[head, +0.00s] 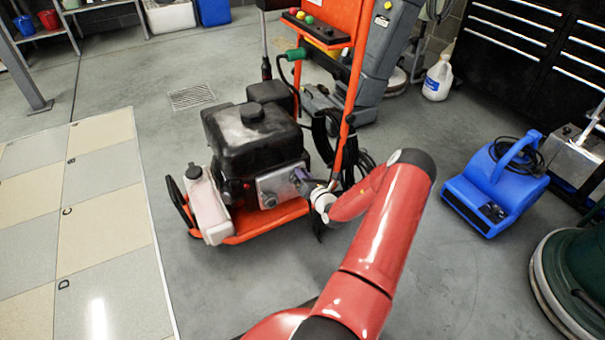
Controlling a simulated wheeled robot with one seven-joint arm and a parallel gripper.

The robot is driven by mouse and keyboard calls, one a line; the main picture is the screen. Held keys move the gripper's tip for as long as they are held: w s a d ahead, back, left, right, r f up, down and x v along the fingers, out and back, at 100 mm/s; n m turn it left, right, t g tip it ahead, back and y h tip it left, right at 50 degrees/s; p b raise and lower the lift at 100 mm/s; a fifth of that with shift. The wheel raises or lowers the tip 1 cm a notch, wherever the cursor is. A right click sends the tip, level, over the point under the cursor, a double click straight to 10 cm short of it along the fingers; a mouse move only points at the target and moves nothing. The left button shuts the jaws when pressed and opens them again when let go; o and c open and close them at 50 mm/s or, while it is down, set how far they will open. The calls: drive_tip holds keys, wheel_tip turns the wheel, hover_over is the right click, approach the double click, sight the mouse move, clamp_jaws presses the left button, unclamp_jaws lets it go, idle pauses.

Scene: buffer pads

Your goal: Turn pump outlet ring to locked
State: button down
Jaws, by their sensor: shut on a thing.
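The pump machine (250,140) has a black body on an orange frame, with a grey metal plate (272,187) on its near side. A small purple part, which looks like the pump outlet ring (299,173), shows at the right end of this plate. My gripper (308,184) is at this ring and shut on it. The fingers are small in the picture and partly merge with the metal around them. My wrist and red arm reach in from the lower right. The ring's marks and its turn angle are too small to read.
A white tank (207,205) stands at the machine's left end. The orange upright handle (355,75) and black hoses (328,135) rise close behind my wrist. A blue blower (497,190) stands at right, a tiled panel (80,240) lies at left. Grey floor between is clear.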

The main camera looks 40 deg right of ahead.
drive_tip(key=c, duration=1.4)
unclamp_jaws()
drive_tip(key=shift+o, duration=0.2)
drive_tip(key=v, duration=0.8)
drive_tip(key=shift+w, duration=0.1)
